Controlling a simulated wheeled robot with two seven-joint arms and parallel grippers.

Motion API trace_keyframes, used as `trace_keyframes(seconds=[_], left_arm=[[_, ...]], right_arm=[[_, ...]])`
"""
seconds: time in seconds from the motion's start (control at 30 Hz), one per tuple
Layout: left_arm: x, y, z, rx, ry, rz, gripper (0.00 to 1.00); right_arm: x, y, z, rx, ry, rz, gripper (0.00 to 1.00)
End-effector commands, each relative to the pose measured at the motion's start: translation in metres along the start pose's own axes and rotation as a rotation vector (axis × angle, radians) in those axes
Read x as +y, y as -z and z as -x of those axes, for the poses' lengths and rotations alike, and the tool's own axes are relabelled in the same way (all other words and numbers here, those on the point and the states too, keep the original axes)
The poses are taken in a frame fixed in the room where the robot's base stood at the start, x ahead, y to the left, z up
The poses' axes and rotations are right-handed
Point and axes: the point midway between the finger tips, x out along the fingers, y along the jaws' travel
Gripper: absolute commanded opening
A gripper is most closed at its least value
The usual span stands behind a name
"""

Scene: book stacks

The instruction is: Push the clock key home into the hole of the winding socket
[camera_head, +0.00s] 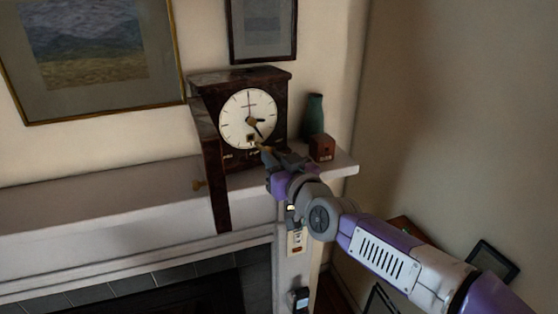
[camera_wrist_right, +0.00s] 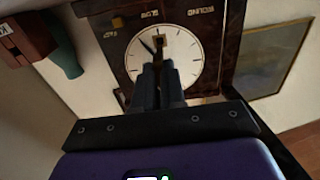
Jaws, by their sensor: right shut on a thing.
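The mantel clock (camera_head: 247,112) stands upright in a dark case with a round white face; it shows upside down in the right wrist view (camera_wrist_right: 195,60). The winding socket (camera_head: 250,138) looks like a small dark square with a brass surround low on the face; it also shows in the right wrist view (camera_wrist_right: 157,40). My right gripper (camera_head: 268,152) is in front of the lower right of the face, shut on the clock key (camera_head: 265,149), of which a small brass part shows. In the right wrist view the fingers (camera_wrist_right: 158,75) cover most of the key. I cannot tell whether it touches the socket. My left gripper is not in view.
A green vase (camera_head: 313,115) and a small red-brown box (camera_head: 322,148) stand right of the clock on the pale mantel shelf (camera_head: 110,203). Framed pictures hang behind.

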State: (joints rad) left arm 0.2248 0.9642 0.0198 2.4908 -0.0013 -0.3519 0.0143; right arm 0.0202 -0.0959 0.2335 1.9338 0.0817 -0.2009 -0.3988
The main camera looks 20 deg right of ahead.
Motion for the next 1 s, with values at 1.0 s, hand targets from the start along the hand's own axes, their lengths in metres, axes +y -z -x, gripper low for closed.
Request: trace_keyframes(seconds=[1.0], left_arm=[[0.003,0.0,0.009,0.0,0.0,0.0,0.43]], right_arm=[[0.0,0.0,-0.021,0.001,0.0,0.001,0.0]])
